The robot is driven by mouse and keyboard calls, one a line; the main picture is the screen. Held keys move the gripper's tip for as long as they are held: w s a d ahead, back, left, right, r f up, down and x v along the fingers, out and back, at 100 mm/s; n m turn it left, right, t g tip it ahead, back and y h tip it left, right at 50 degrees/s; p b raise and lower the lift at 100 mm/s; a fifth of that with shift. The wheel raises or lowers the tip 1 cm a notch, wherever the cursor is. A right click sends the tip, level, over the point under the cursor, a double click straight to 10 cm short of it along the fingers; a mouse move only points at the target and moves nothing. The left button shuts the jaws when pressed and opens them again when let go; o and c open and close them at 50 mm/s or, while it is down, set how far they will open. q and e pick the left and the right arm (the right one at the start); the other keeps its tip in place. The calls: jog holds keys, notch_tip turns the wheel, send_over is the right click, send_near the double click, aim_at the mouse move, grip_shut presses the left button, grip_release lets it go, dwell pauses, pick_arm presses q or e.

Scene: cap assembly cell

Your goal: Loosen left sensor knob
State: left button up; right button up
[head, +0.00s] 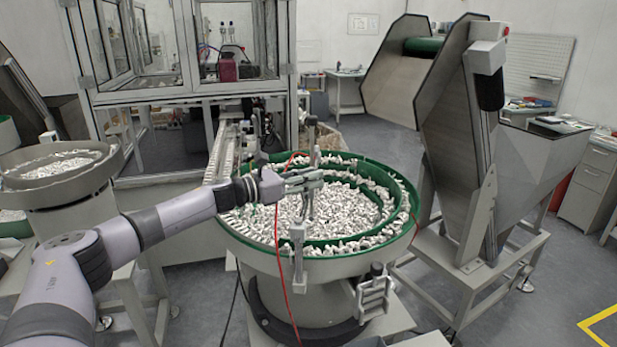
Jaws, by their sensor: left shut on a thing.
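My left gripper (315,181) reaches in from the left over the round feeder bowl (335,268). Its fingers are shut at the upright metal sensor post (312,150) that stands over the bowl. The left sensor knob itself is too small and too covered by the fingers to make out, so the exact grip on it is hard to see. A metal sensor bracket (298,240) stands at the bowl's front rim. My right gripper is not in view.
White caps (345,205) fill the green-rimmed bowl. A thin red cable (277,250) hangs past the gripper and down the bowl's front. A conveyor track (222,150) lies behind. A tall metal hopper (445,130) stands right; a second bowl (60,190) stands left.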

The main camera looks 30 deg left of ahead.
pick_arm(q)
jog(key=shift+f, duration=0.1)
jog(key=shift+c, duration=0.3)
jog(key=shift+f+n+t+y+b, duration=0.1)
jog(key=shift+n+t+y+b, duration=0.4)
jog(key=shift+n+y+b, duration=0.45)
jog(key=shift+d+n+t+y, duration=0.1)
jog(key=shift+n+t+y, duration=0.4)
jog(key=shift+y, duration=0.75)
jog(key=n+y+p, duration=0.1)
jog(key=n+y, duration=0.1)
jog(key=y, duration=0.1)
jog(key=shift+r+p, duration=0.35)
jog(key=shift+p, duration=0.05)
jog(key=shift+f+n+y+p, duration=0.1)
jog(key=shift+n+y+p, duration=1.25)
jog(key=shift+y, duration=0.75)
jog(key=o, duration=1.2)
